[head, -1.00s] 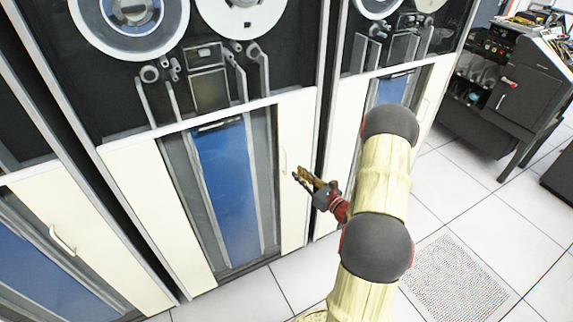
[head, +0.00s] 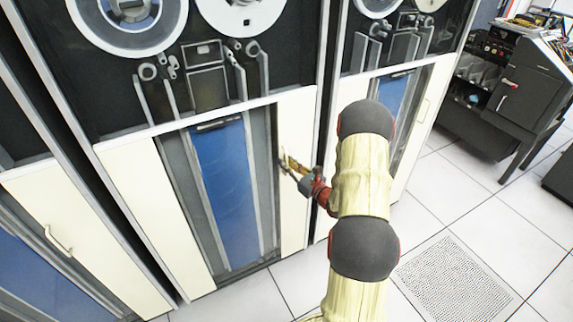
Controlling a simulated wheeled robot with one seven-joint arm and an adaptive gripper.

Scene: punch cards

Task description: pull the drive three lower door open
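The lower door (head: 137,205) of the middle tape drive has cream side panels and a blue middle strip. It looks closed. My gripper (head: 284,164) is at the door's right cream panel, where the handle was visible a second ago. My arm reaches in from the lower right.
Another tape drive lower door with a handle (head: 59,240) is at the left. A further drive (head: 428,112) stands behind my arm at the right. A dark desk unit (head: 515,90) stands at the upper right. The tiled floor with a perforated tile (head: 452,278) is clear.

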